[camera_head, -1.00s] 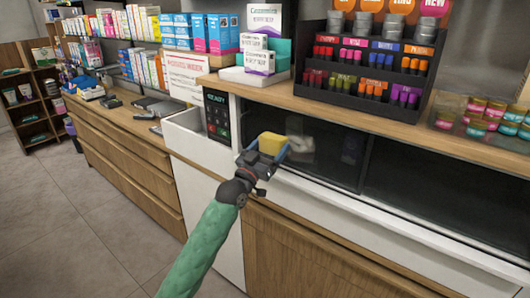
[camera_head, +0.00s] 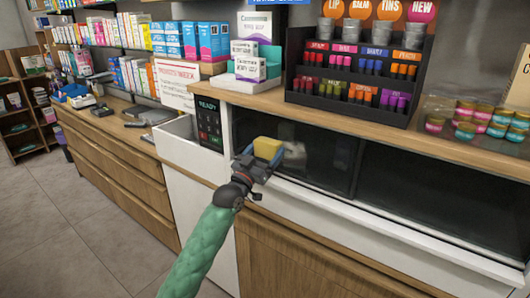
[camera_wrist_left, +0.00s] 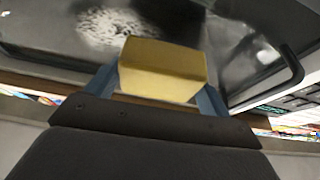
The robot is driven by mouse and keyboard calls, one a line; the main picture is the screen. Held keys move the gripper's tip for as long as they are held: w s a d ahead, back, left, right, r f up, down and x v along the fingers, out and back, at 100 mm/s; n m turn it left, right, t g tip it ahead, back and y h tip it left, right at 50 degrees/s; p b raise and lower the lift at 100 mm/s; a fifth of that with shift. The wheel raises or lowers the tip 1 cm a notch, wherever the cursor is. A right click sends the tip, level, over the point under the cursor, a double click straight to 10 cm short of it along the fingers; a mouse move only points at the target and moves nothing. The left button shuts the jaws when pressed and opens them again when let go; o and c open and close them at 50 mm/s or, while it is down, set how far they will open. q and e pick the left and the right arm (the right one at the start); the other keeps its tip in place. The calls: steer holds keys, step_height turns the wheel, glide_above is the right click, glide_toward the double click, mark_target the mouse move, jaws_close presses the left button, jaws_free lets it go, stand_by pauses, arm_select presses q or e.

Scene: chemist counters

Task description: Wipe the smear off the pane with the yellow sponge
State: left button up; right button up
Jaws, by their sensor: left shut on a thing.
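My left gripper (camera_head: 262,161) is shut on the yellow sponge (camera_head: 266,148), in front of the dark pane (camera_head: 318,149) below the wooden counter top. In the left wrist view the sponge (camera_wrist_left: 160,68) sits between the blue fingers of the gripper (camera_wrist_left: 160,95). A pale smear (camera_head: 293,157) shows on the pane just right of the sponge. The smear also shows in the left wrist view (camera_wrist_left: 103,27), above and left of the sponge. I cannot tell whether the sponge touches the pane. My right gripper is not in view.
A keypad panel (camera_head: 209,123) is left of the pane. Above, the counter top (camera_head: 340,115) carries a black cosmetics rack (camera_head: 360,63), white boxes (camera_head: 250,70) and small jars (camera_head: 488,120). A white ledge (camera_head: 340,208) runs below the pane.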

arm_select(q)
steer(key=shift+w+d, duration=0.55)
steer(key=shift+w, duration=0.25)
stand_by(0.4)
steer(key=shift+s+d, duration=0.1)
steer(key=shift+d, duration=0.05)
steer(key=shift+s+d+r+p, duration=0.1)
steer(key=shift+s+d+p, duration=0.55)
steer(key=shift+s+d, duration=0.4)
steer(key=shift+s+d+p, duration=0.45)
steer(key=shift+s+d, duration=0.25)
steer(key=shift+d, duration=0.4)
steer(key=shift+s+d+p, duration=0.5)
steer(key=shift+s+d, duration=0.25)
steer(key=shift+d, duration=0.4)
steer(key=shift+s+d+p, duration=0.45)
steer(key=shift+s+d, duration=0.25)
steer(key=shift+d, duration=0.4)
steer(key=shift+s, duration=0.1)
steer(key=shift+w+a+b, duration=0.3)
steer(key=shift+w+a, duration=0.65)
steer(key=shift+a, duration=0.3)
steer(key=shift+w+a+b, duration=0.25)
steer(key=shift+w+a, duration=0.7)
steer(key=shift+a, duration=0.25)
steer(key=shift+w+a, duration=0.45)
steer(key=shift+a, duration=0.15)
steer(key=shift+a, duration=0.1)
